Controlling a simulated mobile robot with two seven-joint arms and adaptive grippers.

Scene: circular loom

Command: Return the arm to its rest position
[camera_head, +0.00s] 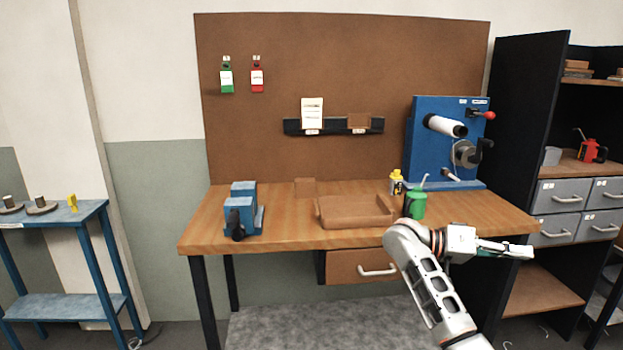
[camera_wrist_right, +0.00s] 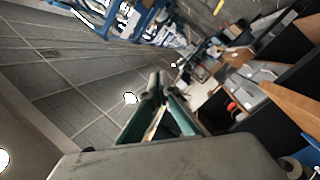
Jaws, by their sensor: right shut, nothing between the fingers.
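My right arm (camera_head: 428,280) rises from the bottom right in the head view, in front of the workbench. Its gripper (camera_head: 522,251) points to the right, near the bench's front right corner, and is shut and empty. In the right wrist view the two gripper fingers (camera_wrist_right: 158,88) come together at their tips, with nothing between them. My left gripper does not show in either view.
The wooden workbench (camera_head: 290,225) carries a blue machine (camera_head: 430,125), a green can (camera_head: 415,206), a brown tray (camera_head: 352,222) and a blue device (camera_head: 242,205). A dark shelf unit (camera_head: 520,110) with grey drawers stands right. A blue side table (camera_head: 60,215) stands left.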

